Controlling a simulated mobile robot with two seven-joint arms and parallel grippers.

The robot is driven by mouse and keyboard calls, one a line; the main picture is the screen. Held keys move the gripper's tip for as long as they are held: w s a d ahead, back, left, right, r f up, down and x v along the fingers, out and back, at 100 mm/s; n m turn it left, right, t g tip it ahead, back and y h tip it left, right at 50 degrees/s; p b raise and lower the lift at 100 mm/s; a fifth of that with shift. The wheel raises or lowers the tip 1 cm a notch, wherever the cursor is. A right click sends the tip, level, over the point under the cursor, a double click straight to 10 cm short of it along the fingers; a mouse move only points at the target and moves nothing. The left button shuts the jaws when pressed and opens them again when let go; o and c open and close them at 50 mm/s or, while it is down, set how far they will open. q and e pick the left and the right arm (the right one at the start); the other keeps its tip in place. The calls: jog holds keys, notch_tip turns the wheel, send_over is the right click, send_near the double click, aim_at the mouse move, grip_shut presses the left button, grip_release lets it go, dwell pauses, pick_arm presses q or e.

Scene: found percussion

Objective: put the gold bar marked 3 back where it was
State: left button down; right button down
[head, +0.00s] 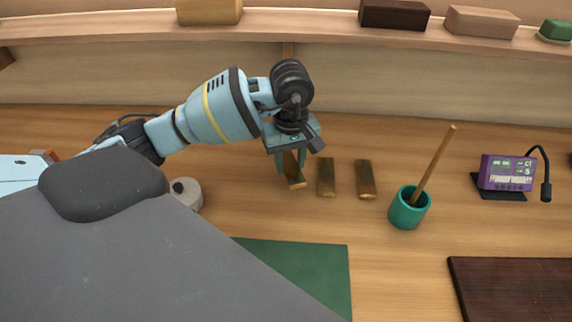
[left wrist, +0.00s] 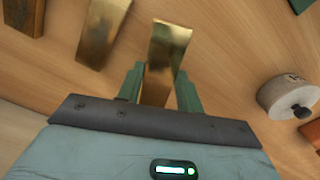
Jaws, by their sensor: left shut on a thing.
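My left gripper (head: 290,162) points down at the table and is shut on a gold bar (head: 295,180). The left wrist view also shows this bar (left wrist: 168,45) between the two green fingers (left wrist: 160,82). The held bar is turned slightly compared with the two other gold bars, the middle one (head: 326,178) and the right one (head: 366,180), which lie apart on the table to its right. I cannot read a number on any bar. I cannot tell whether the held bar touches the table. My right gripper is not in view.
A teal cup (head: 409,211) with a wooden stick stands right of the bars. A pale round object (head: 187,194) sits left of my gripper. A green mat (head: 310,268) lies in front, a purple device (head: 506,172) at right. A shelf (head: 300,30) runs along the back.

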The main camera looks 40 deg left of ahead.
aim_at(287, 160)
pick_arm(q)
jog(key=shift+w+a, duration=0.45)
jog(key=shift+a, duration=0.25)
jog(key=shift+f+p, duration=0.3)
jog(key=shift+f, duration=1.45)
jog(key=shift+f, duration=0.2)
jog(key=c, duration=0.9)
grip_release()
notch_tip(287, 160, up, 12)
jog(key=shift+r, duration=0.15)
